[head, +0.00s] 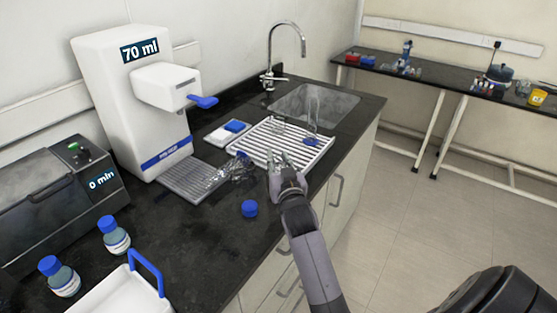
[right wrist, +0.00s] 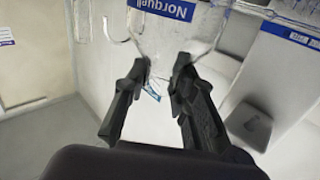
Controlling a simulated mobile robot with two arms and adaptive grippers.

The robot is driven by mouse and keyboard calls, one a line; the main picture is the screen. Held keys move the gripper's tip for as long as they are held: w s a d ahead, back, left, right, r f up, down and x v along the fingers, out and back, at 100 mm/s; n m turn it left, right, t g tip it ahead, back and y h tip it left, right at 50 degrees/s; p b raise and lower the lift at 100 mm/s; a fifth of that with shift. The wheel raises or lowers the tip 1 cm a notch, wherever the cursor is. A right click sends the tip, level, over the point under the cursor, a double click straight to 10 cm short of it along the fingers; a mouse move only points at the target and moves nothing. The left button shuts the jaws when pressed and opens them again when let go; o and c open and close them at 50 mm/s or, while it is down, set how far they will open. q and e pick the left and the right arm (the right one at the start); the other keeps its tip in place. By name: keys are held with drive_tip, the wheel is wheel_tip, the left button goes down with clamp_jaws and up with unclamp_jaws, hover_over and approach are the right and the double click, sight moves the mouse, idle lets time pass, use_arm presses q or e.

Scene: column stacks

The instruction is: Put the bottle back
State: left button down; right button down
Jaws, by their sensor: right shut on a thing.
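My right gripper (head: 280,164) is over the front edge of the white drying rack. In the right wrist view, its two dark fingers (right wrist: 160,88) are shut on a clear bottle (right wrist: 170,45). A blue label reading "Norquell" shows at the bottle's upper part; its top is cut off by the frame. In the head view the held bottle is hard to make out against the rack. A loose blue cap (head: 250,208) lies on the black counter, below and left of the gripper. Two labelled bottles with blue caps (head: 116,238) (head: 64,279) stand at the left. My left gripper is out of view.
A white dispenser (head: 117,95) reading "70 ml" stands behind a grey drip grate (head: 178,186). Clear glassware (head: 237,168) lies between grate and drying rack (head: 318,151). A grey machine (head: 40,195) reads "0 min". A white carrier (head: 112,295) sits front left. The sink (head: 325,103) is behind.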

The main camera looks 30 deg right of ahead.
drive_tip(key=c, duration=1.8)
unclamp_jaws()
drive_tip(key=shift+f, duration=0.15)
drive_tip(key=o, duration=0.5)
